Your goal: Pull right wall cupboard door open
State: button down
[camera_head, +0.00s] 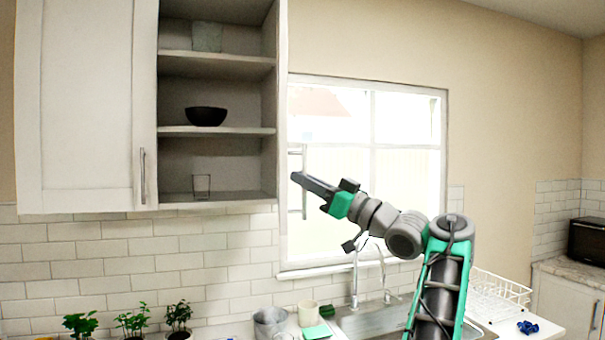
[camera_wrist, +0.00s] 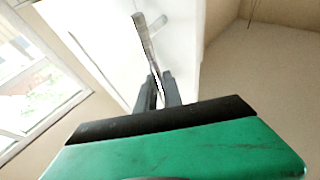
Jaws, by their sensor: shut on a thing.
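The right wall cupboard door (camera_head: 283,100) stands swung open and shows almost edge-on in the head view, at the right side of the open shelves. Its metal bar handle (camera_head: 304,205) sticks out to the right of that edge. My gripper (camera_head: 296,178) reaches in from the right and is shut on the handle. In the wrist view the handle (camera_wrist: 146,40) runs down between my gripper's fingers (camera_wrist: 160,90), with the white door face (camera_wrist: 187,45) behind it. The lower part of the handle is hidden by the fingers.
The left cupboard door (camera_head: 85,100) is shut. The open shelves hold a dark bowl (camera_head: 206,116), a glass (camera_head: 202,186) and a greyish container (camera_head: 207,37). A window (camera_head: 400,130) is behind my arm. Below are a sink (camera_head: 380,322), taps (camera_head: 355,275) and potted plants (camera_head: 131,322).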

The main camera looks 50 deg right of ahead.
jog(key=shift+s+d+r+n+y+p, duration=0.2)
jog(key=shift+s+d+n+y+p, duration=0.1)
jog(key=shift+s+d+y, duration=0.25)
jog(key=shift+w, duration=0.1)
jog(key=c, duration=1.8)
grip_release()
jog(key=shift+w, duration=0.1)
jog(key=shift+o, duration=0.2)
jog(key=shift+f, duration=0.1)
jog(key=shift+d+f, duration=0.1)
jog(key=b+v, duration=0.1)
jog(key=v, duration=0.6)
jog(key=shift+s+b, duration=0.3)
jog(key=shift+s, duration=0.1)
